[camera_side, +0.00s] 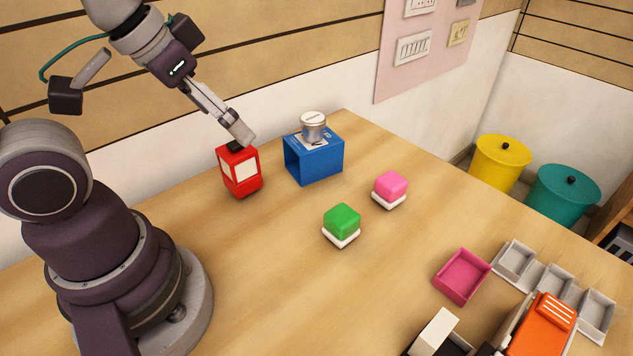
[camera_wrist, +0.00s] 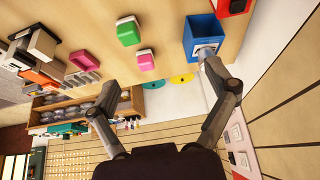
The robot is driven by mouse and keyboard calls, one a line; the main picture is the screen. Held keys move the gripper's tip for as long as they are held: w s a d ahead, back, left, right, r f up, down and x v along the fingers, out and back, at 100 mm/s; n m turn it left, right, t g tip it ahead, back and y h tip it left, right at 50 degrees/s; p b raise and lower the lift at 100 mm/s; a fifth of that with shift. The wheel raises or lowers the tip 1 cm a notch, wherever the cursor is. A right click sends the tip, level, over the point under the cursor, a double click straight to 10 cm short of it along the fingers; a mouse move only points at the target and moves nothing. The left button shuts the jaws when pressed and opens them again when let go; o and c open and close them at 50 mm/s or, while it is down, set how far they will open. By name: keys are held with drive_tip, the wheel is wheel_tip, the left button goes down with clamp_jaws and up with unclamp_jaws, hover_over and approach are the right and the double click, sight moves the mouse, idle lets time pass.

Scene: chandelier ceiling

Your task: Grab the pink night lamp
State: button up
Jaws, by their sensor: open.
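The pink night lamp (camera_side: 390,187) is a rounded pink block on a white base, upright on the wooden table right of centre in the side view. It also shows in the wrist view (camera_wrist: 146,61), above the space between my fingers and well beyond them. My gripper (camera_side: 240,132) is above the red box-shaped object at the back left, away from the pink lamp. In the wrist view my gripper (camera_wrist: 156,90) has its two fingers spread wide with nothing held between them.
A similar green lamp (camera_side: 342,223) stands just left of the pink one. A blue box (camera_side: 315,160) with a metal can (camera_side: 313,125) on top and a red box (camera_side: 239,170) stand behind. A magenta tray (camera_side: 462,276), grey trays and an orange object (camera_side: 546,325) lie front right.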

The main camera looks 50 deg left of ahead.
drive_tip(key=shift+c, duration=0.4)
idle(0.3)
drive_tip(key=g, duration=0.1)
hover_over(386, 182)
drive_tip(key=s, duration=0.4)
wheel_tip(386, 182, down, 9)
drive_tip(key=shift+m, duration=0.4)
drive_tip(key=x, duration=0.5)
drive_tip(key=shift+w+f, duration=0.2)
drive_tip(key=shift+f, duration=0.15)
drive_tip(key=x, duration=0.6)
drive_tip(key=c, duration=1.2)
drive_tip(key=shift+r, duration=0.15)
drive_tip(key=shift+c, duration=0.2)
